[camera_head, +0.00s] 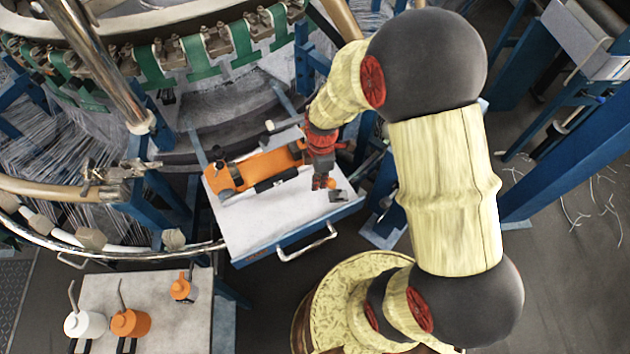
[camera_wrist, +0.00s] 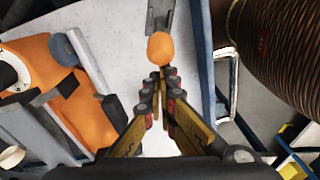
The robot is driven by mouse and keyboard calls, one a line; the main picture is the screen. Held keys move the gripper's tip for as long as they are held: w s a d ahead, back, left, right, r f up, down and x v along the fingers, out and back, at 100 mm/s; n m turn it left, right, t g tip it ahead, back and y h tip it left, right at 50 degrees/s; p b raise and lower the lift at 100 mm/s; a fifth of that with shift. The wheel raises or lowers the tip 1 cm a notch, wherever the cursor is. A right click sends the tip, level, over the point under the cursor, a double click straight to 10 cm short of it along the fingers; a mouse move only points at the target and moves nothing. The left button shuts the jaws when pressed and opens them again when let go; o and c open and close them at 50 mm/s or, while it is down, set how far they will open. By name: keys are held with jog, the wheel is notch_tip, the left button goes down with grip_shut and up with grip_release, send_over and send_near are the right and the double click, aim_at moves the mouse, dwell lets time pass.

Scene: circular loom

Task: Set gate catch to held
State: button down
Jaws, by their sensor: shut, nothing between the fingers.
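A small grey catch (camera_wrist: 160,14) with a rounded orange knob (camera_wrist: 160,48) shows at the top middle of the wrist view. In the head view the grey piece (camera_head: 339,195) lies near the right front corner of the white-topped drawer (camera_head: 265,217), with part of its knob showing beside my fingers. I take this to be the gate catch; its setting cannot be read. My gripper (camera_head: 323,184) points down next to the knob. In the wrist view its fingertips (camera_wrist: 158,76) are together, empty, just below the knob; whether they touch it I cannot tell.
An orange device (camera_head: 240,176) lies on the drawer, left of my gripper. The drawer handle (camera_head: 307,243) sticks out at the front. A side table (camera_head: 185,325) holds orange and white oil cans. The loom ring with green straps (camera_head: 195,55) stands behind. Blue posts stand right.

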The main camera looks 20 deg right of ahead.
aim_at(330, 182)
jog(key=shift+s+d+r+y, duration=0.15)
jog(key=shift+s+d+r, duration=0.05)
jog(key=shift+d, duration=0.35)
jog(key=shift+s+d+r+y, duration=0.15)
jog(key=shift+d+r, duration=0.1)
jog(key=shift+d, duration=0.35)
jog(key=shift+s+d+r+y, duration=0.1)
jog(key=shift+s+d+r, duration=0.1)
jog(key=shift+d, duration=0.35)
jog(key=shift+s+d+r+t+y+b, duration=0.1)
jog(key=shift+s+d+t+y+b, duration=0.25)
jog(key=shift+d+b, duration=0.6)
jog(key=shift+s+d+t+y+b, duration=0.1)
jog(key=shift+s+d+y+b, duration=0.1)
jog(key=shift+d+y+b, duration=0.55)
jog(key=shift+s+d+r+t+y+b, duration=0.1)
jog(key=shift+s+d+t+y+b, duration=0.15)
jog(key=shift+d+b, duration=0.85)
jog(key=shift+d+f, duration=0.1)
